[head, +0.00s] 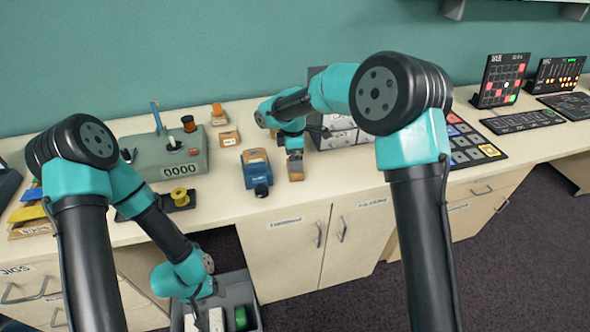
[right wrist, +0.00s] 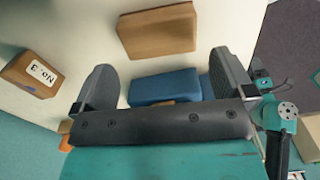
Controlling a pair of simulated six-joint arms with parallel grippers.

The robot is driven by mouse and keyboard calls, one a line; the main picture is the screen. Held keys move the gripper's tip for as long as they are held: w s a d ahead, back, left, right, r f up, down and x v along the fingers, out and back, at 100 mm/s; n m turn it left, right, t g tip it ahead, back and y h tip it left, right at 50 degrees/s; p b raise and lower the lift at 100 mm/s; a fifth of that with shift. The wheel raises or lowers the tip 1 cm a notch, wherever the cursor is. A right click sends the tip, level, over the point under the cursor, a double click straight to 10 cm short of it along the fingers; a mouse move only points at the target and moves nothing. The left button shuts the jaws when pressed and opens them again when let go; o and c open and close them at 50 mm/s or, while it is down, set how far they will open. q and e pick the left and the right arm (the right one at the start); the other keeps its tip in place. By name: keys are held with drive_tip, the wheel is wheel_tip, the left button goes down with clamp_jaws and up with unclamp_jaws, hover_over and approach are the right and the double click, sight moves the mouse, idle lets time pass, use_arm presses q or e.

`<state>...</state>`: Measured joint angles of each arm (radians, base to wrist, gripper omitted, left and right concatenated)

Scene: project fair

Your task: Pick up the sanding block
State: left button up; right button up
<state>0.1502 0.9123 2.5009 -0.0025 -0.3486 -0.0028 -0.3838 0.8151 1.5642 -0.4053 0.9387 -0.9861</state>
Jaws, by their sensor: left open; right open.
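The sanding block appears to be the plain brown block (head: 295,170) on the bench, right of the blue tool (head: 256,168). In the right wrist view the brown block (right wrist: 158,30) lies beyond the fingers, toward the top. My right gripper (right wrist: 165,78) is open, its grey fingers apart, with the blue tool (right wrist: 165,88) showing in the gap. In the head view the right gripper is just behind the brown block, partly hidden by its own arm. My left gripper (head: 200,299) is open, low over the grey bin, with its fingertips hard to make out.
A small wooden block marked No 3 (right wrist: 32,73) lies left of the right gripper in the wrist view. A grey counter box (head: 168,152) stands left on the bench. The grey bin (head: 238,285) below holds a green item. Bench between the blue tool and its front edge is clear.

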sight(294, 176)
drive_tip(key=shift+d+f, duration=0.1)
drive_tip(key=shift+f, duration=2.5)
drive_tip(key=shift+c, duration=0.3)
drive_tip(key=c, duration=0.6)
drive_tip(key=shift+r, duration=0.2)
